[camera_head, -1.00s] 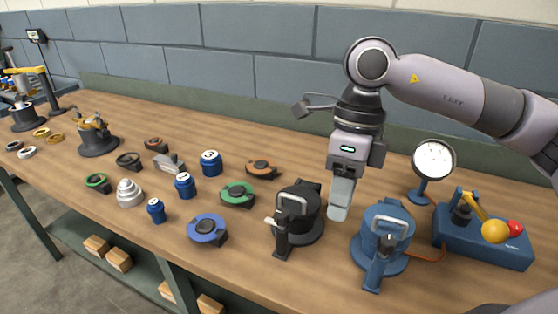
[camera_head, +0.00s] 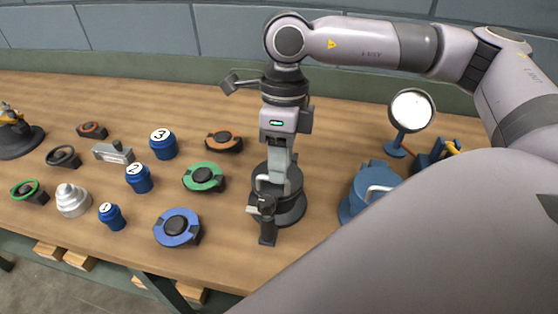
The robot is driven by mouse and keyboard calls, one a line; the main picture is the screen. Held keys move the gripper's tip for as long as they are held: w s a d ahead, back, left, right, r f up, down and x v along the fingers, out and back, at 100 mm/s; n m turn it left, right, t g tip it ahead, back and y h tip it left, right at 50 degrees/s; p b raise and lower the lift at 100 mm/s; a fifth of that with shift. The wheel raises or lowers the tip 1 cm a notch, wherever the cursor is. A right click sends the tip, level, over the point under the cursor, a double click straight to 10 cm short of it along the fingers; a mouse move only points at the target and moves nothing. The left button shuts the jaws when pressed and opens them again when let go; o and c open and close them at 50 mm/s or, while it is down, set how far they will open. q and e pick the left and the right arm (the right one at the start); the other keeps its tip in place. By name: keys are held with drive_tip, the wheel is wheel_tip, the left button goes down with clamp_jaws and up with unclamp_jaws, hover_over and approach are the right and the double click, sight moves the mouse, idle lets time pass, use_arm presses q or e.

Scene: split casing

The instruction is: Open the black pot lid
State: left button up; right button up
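The black pot (camera_head: 289,211) stands on the workbench in the middle of the head view, with a black upright clamp part (camera_head: 267,224) at its front. My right gripper (camera_head: 276,187) points straight down over the pot lid. Its fingers overlap the lid and its pale handle (camera_head: 262,178), and much of the lid top is hidden behind them. I see the fingers edge-on, so I cannot tell whether they are open, shut or touching the handle. My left gripper is not in view.
A blue pot (camera_head: 359,198) stands to the right, partly hidden by a large grey part of mine. A round lamp (camera_head: 410,112) stands behind it. Left are a blue ring (camera_head: 177,227), a green ring (camera_head: 203,176) and several numbered blue weights (camera_head: 139,178).

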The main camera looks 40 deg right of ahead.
drive_tip(key=shift+a+f, duration=0.1)
drive_tip(key=shift+f, duration=0.55)
clamp_jaws()
idle(1.0)
